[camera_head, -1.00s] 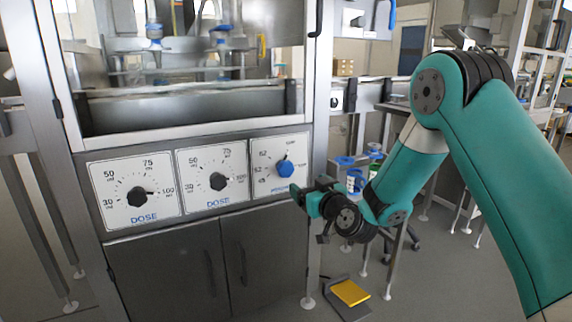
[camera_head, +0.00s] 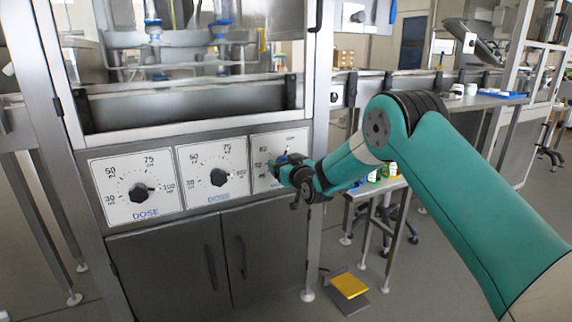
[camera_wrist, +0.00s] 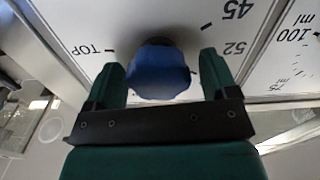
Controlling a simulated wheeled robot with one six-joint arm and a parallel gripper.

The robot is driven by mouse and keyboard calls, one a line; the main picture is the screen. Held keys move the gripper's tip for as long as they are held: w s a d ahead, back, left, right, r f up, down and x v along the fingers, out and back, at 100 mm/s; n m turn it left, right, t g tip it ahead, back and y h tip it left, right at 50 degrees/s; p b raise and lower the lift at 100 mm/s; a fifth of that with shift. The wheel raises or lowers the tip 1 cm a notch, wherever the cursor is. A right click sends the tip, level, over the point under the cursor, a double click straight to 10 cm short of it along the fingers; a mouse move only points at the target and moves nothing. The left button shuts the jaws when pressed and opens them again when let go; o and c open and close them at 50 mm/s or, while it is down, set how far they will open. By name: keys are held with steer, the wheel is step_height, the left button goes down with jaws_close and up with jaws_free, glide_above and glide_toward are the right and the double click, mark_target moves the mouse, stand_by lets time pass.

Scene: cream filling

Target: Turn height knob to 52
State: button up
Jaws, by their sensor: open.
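The blue height knob (camera_wrist: 158,72) sits on its white dial plate in the wrist view. The plate carries the printed marks 45, 52 and TOP. My gripper (camera_wrist: 162,60) is open, with one green finger on each side of the knob and small gaps visible. The knob is not gripped. In the head view my gripper (camera_head: 284,168) is at the right-hand dial plate (camera_head: 264,148) and covers most of the knob. I cannot tell the knob's exact setting.
Two more dials with black knobs, the left DOSE dial (camera_head: 138,192) and the middle dial (camera_head: 219,177), are to the left. Cabinet doors (camera_head: 190,262) are below. A yellow pedal (camera_head: 349,285) lies on the floor. A small table (camera_head: 374,190) stands right of the machine.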

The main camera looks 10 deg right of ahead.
steer(key=c, duration=0.9)
steer(key=shift+f+n, duration=0.1)
steer(key=shift+n, duration=0.2)
steer(key=n+b, duration=0.4)
steer(key=n, duration=0.1)
steer(key=shift+a+f, duration=0.1)
steer(key=shift+a, duration=0.05)
steer(key=n+b, duration=0.3)
steer(key=n, duration=0.2)
steer(key=shift+f+n, duration=0.1)
steer(key=shift+n, duration=0.3)
steer(key=n+b, duration=0.3)
steer(key=n, duration=0.3)
steer(key=shift+a+f, duration=0.1)
steer(key=shift+f, duration=0.05)
steer(key=n+b, duration=0.2)
steer(key=n, duration=0.3)
steer(key=shift+b, duration=0.3)
steer(key=shift+n, duration=0.4)
